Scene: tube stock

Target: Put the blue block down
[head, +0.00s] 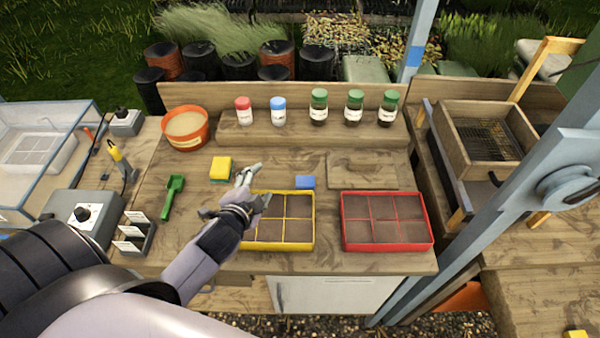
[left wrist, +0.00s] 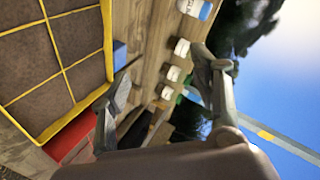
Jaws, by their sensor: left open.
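The blue block (head: 305,182) lies on the wooden bench just behind the right back corner of the yellow-rimmed tray (head: 314,222). In the left wrist view the blue block (left wrist: 119,55) shows beside the yellow rim, partly hidden by a finger. My left gripper (head: 260,184) is open and empty, to the left of the block and above the back left part of the yellow tray. Its two spread fingers also show in the left wrist view (left wrist: 165,68). My right gripper is not in view.
A red-rimmed tray (head: 432,232) stands right of the yellow one. A yellow sponge (head: 221,169), green scoop (head: 173,197) and orange pot (head: 188,143) are at the left. Several lidded jars (head: 319,107) stand on the back shelf. A flat wooden board (head: 362,170) lies behind the red tray.

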